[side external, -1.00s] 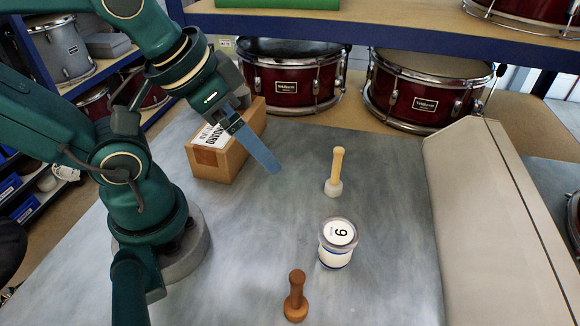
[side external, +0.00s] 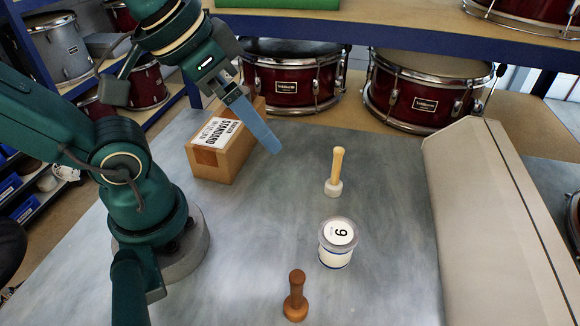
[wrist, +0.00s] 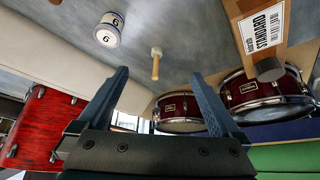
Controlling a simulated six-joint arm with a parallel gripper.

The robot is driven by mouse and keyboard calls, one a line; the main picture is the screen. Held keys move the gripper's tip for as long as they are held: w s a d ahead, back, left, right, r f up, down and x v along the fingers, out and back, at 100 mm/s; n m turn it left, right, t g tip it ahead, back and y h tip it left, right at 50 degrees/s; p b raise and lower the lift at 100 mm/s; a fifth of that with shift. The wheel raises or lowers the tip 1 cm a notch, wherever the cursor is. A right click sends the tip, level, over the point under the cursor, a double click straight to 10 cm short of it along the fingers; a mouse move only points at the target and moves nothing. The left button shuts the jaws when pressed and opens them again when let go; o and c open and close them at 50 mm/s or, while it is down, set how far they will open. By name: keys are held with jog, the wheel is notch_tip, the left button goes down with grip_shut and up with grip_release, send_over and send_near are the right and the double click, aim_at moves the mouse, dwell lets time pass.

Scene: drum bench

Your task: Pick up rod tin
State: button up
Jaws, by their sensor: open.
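The tin (side external: 338,243) is a small round white container with a grey rim, a blue band and a "6" or "9" on its lid. It stands upright on the grey bench top, and also shows at the upper left of the wrist view (wrist: 108,30). My gripper (side external: 275,149) is above the bench, up and to the left of the tin, beside the cardboard box. In the wrist view its two blue fingers (wrist: 163,76) are spread apart with nothing between them. The tin is well away from the fingers.
A pale wooden peg with a white base (side external: 335,173) stands behind the tin. A brown wooden peg (side external: 296,295) stands in front. A cardboard box (side external: 213,163) sits at the back left. A long beige case (side external: 500,220) lines the right side. Red drums (side external: 428,90) stand behind.

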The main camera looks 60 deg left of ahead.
jog(key=w+a+r+t+y, duration=0.2)
jog(key=w+a+r+t, duration=0.15)
jog(key=w, duration=0.35)
jog(key=w+a+r+t+y, duration=0.2)
jog(key=w+a+r+t, duration=0.1)
jog(key=w+r, duration=0.25)
jog(key=w+d+r+m+t+h, duration=0.2)
jog(key=w+r+m+t, duration=0.1)
jog(key=w, duration=0.3)
jog(key=m+g+h, duration=1.4)
jog(key=h, duration=0.2)
send_over(350, 250)
jog(key=a, duration=0.5)
notch_tip(350, 250, down, 11)
jog(key=f, duration=1.5)
jog(key=shift+s+d+f, duration=0.15)
jog(key=shift+d+f, duration=0.05)
jog(key=shift+f, duration=0.05)
jog(key=shift+d+f, duration=0.1)
jog(key=shift+f, duration=0.1)
jog(key=shift+y, duration=0.3)
jog(key=shift+x, duration=2.5)
